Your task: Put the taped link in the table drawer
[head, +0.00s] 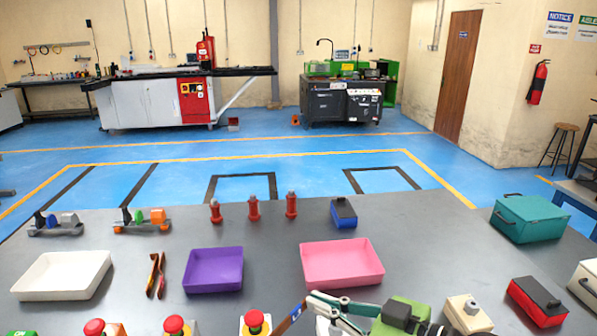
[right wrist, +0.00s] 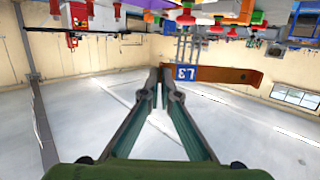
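My right gripper (head: 314,301) is low in the middle of the head view, over the table's near part. Its fingers are nearly together on a flat copper-coloured link (head: 283,325) with a blue patch. In the right wrist view the fingertips (right wrist: 160,84) pinch one end of this link (right wrist: 225,76), which sticks out to the right. The blue patch with white marks sits close to the fingers. Two more brown links (head: 156,274) lie on the grey table (head: 270,228). The table drawer does not show. My left gripper is not in view.
White (head: 62,275), purple (head: 213,270) and pink (head: 342,263) trays stand on the table. Red posts (head: 254,209) and a blue box (head: 343,212) are behind them. A teal case (head: 530,217) and a red box (head: 537,301) stand right. Red-topped buttons (head: 174,325) line the near edge.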

